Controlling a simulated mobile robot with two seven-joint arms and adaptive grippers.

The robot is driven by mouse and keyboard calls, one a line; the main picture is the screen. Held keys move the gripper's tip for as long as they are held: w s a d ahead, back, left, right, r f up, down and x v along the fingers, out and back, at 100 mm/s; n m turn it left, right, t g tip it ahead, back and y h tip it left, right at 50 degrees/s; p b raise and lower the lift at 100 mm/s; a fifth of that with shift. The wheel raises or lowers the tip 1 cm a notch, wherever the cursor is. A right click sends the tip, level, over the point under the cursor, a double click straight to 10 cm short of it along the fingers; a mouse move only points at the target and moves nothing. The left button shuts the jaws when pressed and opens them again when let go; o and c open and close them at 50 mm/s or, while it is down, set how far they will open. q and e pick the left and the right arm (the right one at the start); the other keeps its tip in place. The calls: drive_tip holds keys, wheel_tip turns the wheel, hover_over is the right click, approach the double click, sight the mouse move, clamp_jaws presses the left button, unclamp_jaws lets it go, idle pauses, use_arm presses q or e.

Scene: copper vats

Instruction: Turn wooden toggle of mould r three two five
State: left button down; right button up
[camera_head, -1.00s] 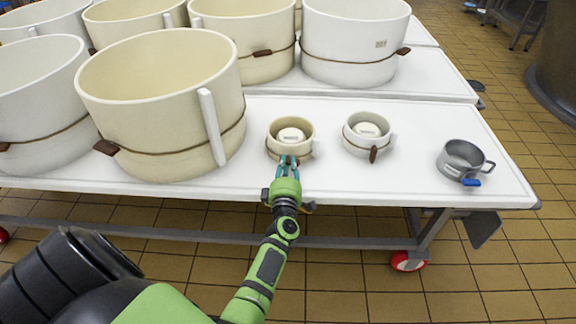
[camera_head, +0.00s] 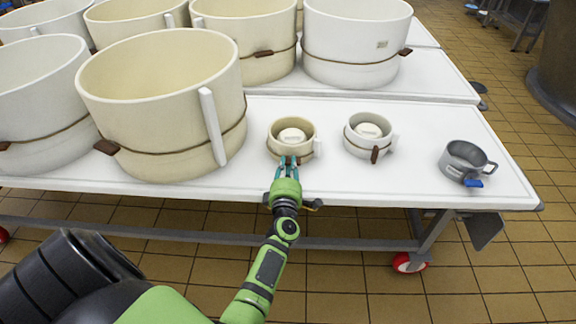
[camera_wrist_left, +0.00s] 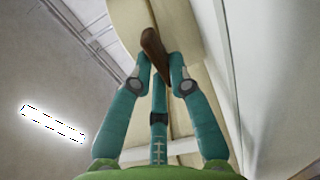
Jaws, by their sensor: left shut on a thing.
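A small cream mould (camera_head: 292,128) with a cord round it and a pale labelled disc inside stands near the table's front edge. Its label is too small to read. My left gripper (camera_head: 288,161) is at its front side, low down. In the left wrist view its teal fingers (camera_wrist_left: 158,68) are shut on the brown wooden toggle (camera_wrist_left: 153,46), which lies against the cream wall of the mould (camera_wrist_left: 185,30). The fingers hide most of that toggle in the head view. My right gripper is not in view.
A second small white mould (camera_head: 368,128) with a brown toggle stands to the right. A grey metal cup (camera_head: 465,160) with a blue tag is further right. A big cream vat (camera_head: 160,110) stands close on the left. The white table (camera_head: 420,190) is clear between them.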

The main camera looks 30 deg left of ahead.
use_arm(q)
drive_tip(key=c, duration=1.2)
unclamp_jaws()
drive_tip(key=shift+o, duration=0.3)
